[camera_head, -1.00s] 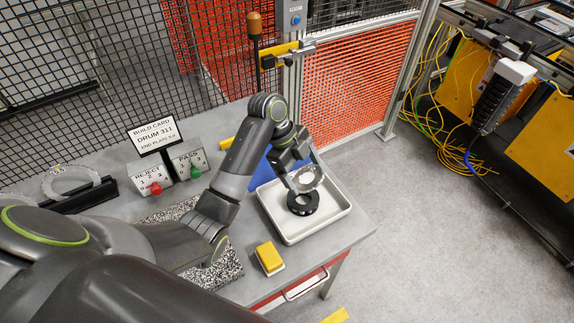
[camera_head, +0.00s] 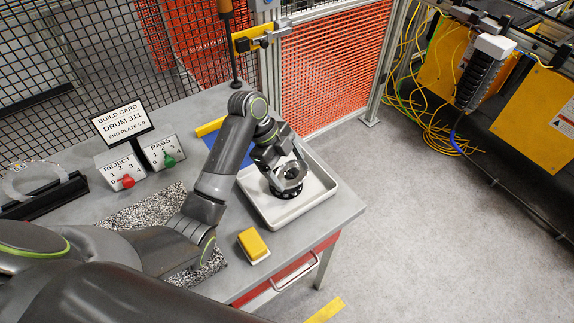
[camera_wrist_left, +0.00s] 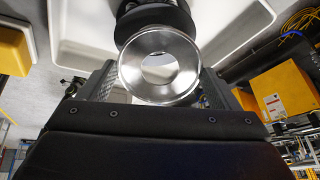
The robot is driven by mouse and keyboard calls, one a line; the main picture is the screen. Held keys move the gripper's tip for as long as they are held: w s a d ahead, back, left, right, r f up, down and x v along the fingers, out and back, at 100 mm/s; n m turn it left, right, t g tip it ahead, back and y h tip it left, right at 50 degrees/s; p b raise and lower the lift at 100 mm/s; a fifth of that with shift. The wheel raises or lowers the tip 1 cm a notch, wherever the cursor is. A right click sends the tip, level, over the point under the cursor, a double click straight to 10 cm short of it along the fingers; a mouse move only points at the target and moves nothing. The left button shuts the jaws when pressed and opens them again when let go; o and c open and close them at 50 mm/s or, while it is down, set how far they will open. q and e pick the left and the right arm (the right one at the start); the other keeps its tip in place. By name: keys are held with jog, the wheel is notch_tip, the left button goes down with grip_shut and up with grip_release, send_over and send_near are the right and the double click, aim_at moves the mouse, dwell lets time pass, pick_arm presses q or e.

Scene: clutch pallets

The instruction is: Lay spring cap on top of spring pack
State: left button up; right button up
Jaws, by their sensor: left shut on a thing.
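The spring cap is a shiny silver ring with a round hole (camera_wrist_left: 132,72). My left gripper (camera_head: 287,168) is shut on it, with a finger on each side in the left wrist view (camera_wrist_left: 159,84). The spring pack is a black ring (camera_head: 287,193) lying in the white tray (camera_head: 262,217). In the head view the cap (camera_head: 291,183) overlaps the pack's upper part and hides some of it. In the left wrist view the pack (camera_wrist_left: 155,16) shows partly behind the cap's top edge. I cannot tell whether they touch. My right gripper is not in view.
A yellow block (camera_head: 252,243) sits near the table's front edge. A clear ring (camera_head: 35,180) rests on a black stand. Tray walls surround the pack.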

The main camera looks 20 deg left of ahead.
pick_arm(q)
jog(key=shift+f, duration=0.1)
jog(key=o, duration=0.9)
jog(key=shift+a, duration=0.15)
jog(key=shift+a+r+p, duration=0.2)
jog(key=shift+a+p, duration=0.4)
jog(key=shift+a, duration=0.25)
jog(key=shift+s+a+r+p, duration=0.15)
jog(key=shift+a+p, duration=0.25)
jog(key=shift+a, duration=0.6)
jog(key=shift+w+a+r+p, duration=0.15)
jog(key=shift+a+p, duration=0.25)
jog(key=shift+a, duration=0.6)
jog(key=shift+s, duration=0.1)
notch_tip(320, 180, up, 7)
jog(key=p, duration=0.6)
jog(key=shift+p, duration=0.3)
